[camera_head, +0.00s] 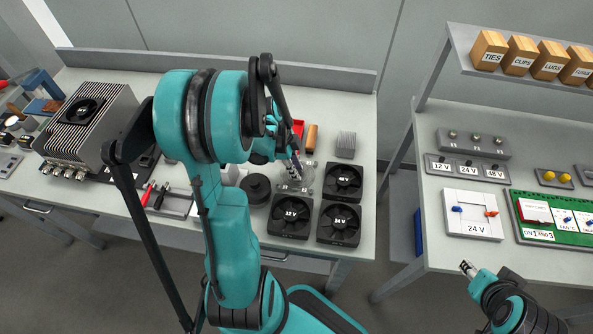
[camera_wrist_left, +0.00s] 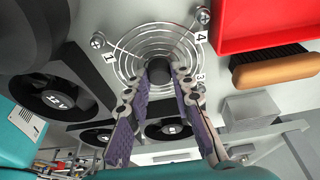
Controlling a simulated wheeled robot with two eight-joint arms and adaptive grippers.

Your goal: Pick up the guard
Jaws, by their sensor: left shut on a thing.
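The guard (camera_wrist_left: 153,45) is a round grille of concentric metal rings with corner lugs, in the upper middle of the left wrist view. Number tags 1, 3 and 4 show beside the lugs. My left gripper (camera_wrist_left: 163,72) is shut on the dark round hub at the guard's centre. In the head view the left gripper (camera_head: 297,168) reaches down over the bench between the fans and the red tray, and mostly hides the guard. I cannot tell whether the guard touches the bench. My right gripper (camera_head: 467,268) is low at the right, over the floor, apparently empty; its opening is unclear.
Fans labelled 12 V (camera_head: 291,216) and 24 V (camera_head: 339,223), and another fan (camera_head: 343,181), lie close by. A red tray (camera_wrist_left: 262,22), a brush (camera_wrist_left: 275,69) and a grey block (camera_head: 346,145) are near. A finned unit (camera_head: 90,122) stands left; a second bench (camera_head: 437,185) is right.

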